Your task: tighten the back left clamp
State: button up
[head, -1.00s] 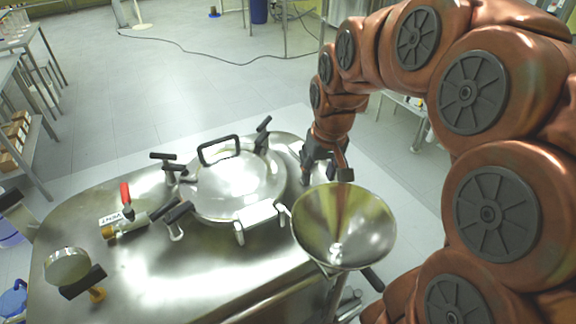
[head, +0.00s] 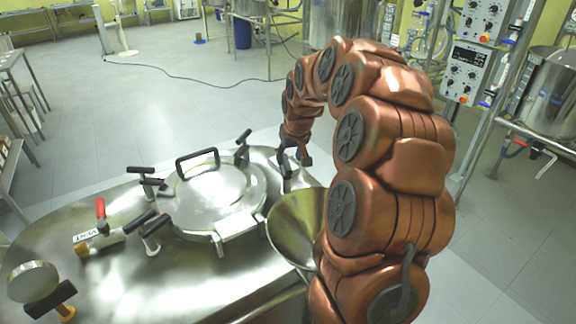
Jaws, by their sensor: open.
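A round steel lid (head: 215,203) with a black handle sits on the steel vessel. At its back left edge in the picture stands a clamp with a black T-handle (head: 147,180). Another black-handled clamp (head: 242,149) stands at the back right of the lid, and one more (head: 150,228) at the front left. My gripper (head: 294,166) is open and empty, pointing down right of the lid, apart from all of these clamps. The back right clamp is the nearest to it. How tight each clamp is cannot be seen.
A steel funnel (head: 291,228) stands right of the lid, partly hidden by my arm. A red-handled vent valve (head: 101,212) and a round gauge (head: 33,282) are on the vessel's left. A control panel (head: 471,50) stands back right.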

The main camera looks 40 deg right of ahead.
aim_at(288, 163)
jog(key=shift+p+x, duration=0.8)
jog(key=shift+x, duration=2.4)
jog(key=shift+s+a, duration=0.1)
grip_shut()
